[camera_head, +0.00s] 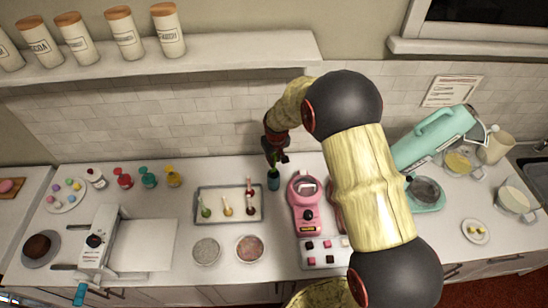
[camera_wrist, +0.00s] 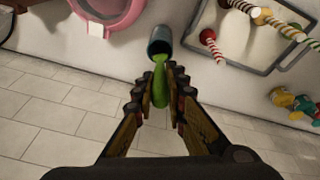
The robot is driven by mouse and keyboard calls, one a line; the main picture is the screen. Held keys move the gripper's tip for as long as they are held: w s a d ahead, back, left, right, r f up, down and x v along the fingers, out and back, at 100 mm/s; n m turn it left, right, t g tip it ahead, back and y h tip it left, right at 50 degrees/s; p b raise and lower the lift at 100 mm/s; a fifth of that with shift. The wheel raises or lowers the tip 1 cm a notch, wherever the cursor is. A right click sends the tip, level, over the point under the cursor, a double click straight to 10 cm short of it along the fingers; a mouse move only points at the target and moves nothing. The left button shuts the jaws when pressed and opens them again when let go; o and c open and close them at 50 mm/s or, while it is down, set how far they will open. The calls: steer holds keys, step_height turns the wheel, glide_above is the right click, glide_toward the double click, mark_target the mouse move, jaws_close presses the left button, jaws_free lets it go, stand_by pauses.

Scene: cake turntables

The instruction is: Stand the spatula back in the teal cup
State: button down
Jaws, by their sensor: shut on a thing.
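My gripper (camera_wrist: 163,92) is shut on the green spatula (camera_wrist: 162,66), gripping it between both fingertips in the wrist view. The far end of the spatula meets the mouth of the teal cup (camera_wrist: 160,39); I cannot tell how deep inside it is. In the head view my gripper (camera_head: 277,158) is directly above the teal cup (camera_head: 273,181), which stands upright on the counter near the back wall. The spatula is hard to make out in the head view.
A metal tray (camera_head: 200,217) with several decorated sticks lies just left of the cup. A pink machine (camera_head: 305,205) stands close to its right. Two round bowls (camera_head: 207,251) (camera_head: 249,248) sit in front of the tray. A teal mixer (camera_head: 430,140) is farther right.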

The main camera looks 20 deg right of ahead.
step_height(320, 180, down, 6)
steer(key=b, duration=0.3)
steer(key=shift+r+b, duration=0.1)
steer(key=shift+b, duration=0.3)
steer(key=c, duration=1.8)
jaws_free()
steer(key=shift+o, duration=0.3)
steer(key=shift+r, duration=0.1)
steer(key=v, duration=1.2)
